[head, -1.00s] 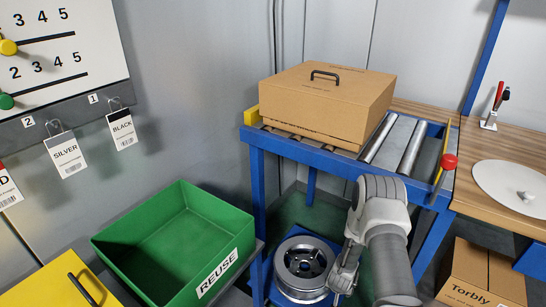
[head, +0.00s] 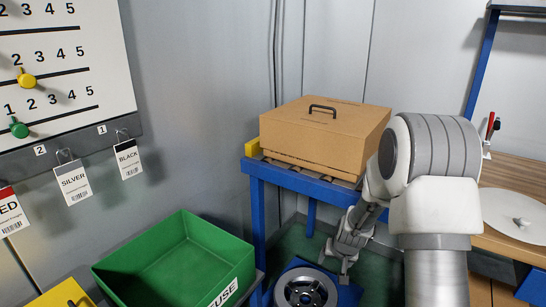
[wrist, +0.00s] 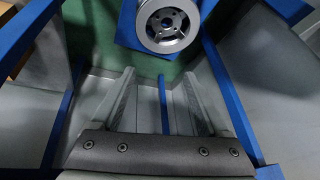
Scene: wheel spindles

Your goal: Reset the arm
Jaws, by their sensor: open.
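My arm reaches in from the lower right of the head view. My gripper (head: 345,262) hangs in front of the blue roller stand, above and to the right of a silver wheel (head: 306,290). In the wrist view, the two fingers of my gripper (wrist: 160,95) stand wide apart with nothing between them. The wheel also shows in the wrist view (wrist: 165,25), beyond the fingertips and apart from them. It lies on a blue platform (head: 348,293).
A cardboard box (head: 325,135) with a black handle sits on the blue roller stand (head: 257,205). Tags hang on the wall, including a BLACK tag (head: 128,160). A wooden bench (head: 512,172) holds a white disc (head: 515,212).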

